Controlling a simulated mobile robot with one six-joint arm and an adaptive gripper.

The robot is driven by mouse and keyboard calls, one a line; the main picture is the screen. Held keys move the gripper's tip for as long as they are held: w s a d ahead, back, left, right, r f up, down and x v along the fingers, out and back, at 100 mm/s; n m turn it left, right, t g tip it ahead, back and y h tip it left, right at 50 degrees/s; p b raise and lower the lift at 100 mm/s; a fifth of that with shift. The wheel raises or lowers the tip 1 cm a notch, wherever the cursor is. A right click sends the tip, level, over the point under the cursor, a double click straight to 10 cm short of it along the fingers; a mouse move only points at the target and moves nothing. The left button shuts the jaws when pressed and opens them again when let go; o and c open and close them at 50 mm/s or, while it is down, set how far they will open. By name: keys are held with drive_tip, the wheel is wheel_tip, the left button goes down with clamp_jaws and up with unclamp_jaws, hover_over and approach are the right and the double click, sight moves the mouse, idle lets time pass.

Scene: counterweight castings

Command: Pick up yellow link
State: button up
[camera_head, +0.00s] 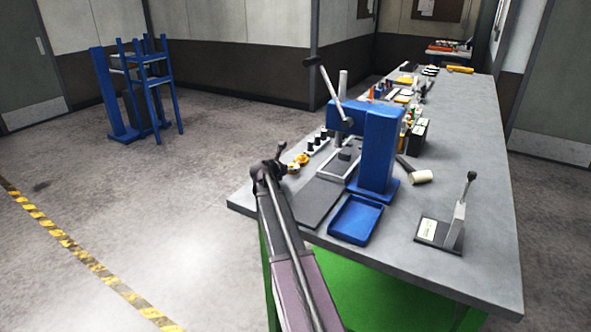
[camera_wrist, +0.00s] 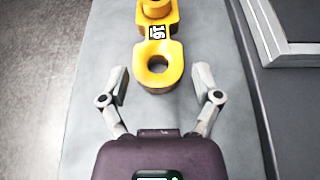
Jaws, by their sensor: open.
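The yellow link (camera_wrist: 157,48) lies on the grey bench top in the wrist view, with a ring-shaped end with a round hole nearest me and a black-and-white label in its middle. Its far end is cut off by the top edge. My gripper (camera_wrist: 161,82) is open, its two fingers to the left and right of the near ring, apart from it. In the head view the yellow link (camera_head: 301,160) is small at the bench's left edge, partly hidden by my arm.
A blue press (camera_head: 377,150) stands on the bench (camera_head: 470,135) right of the link. A blue tray (camera_head: 355,220) and a lever tool (camera_head: 447,222) sit nearer. A grey metal frame (camera_wrist: 290,55) lies right of my gripper. The bench's left edge is close to the link.

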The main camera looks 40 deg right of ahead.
sight(296, 164)
drive_tip(key=shift+d, duration=0.1)
idle(0.3)
drive_tip(key=shift+b+x, duration=0.8)
drive_tip(key=shift+x, duration=1.85)
drive_tip(key=shift+w+r, duration=0.15)
drive_tip(key=shift+r, duration=0.05)
drive_tip(key=c, duration=1.1)
drive_tip(key=shift+r, duration=0.2)
wheel_tip(296, 164, up, 10)
drive_tip(key=p, duration=1)
drive_tip(key=shift+f, duration=0.2)
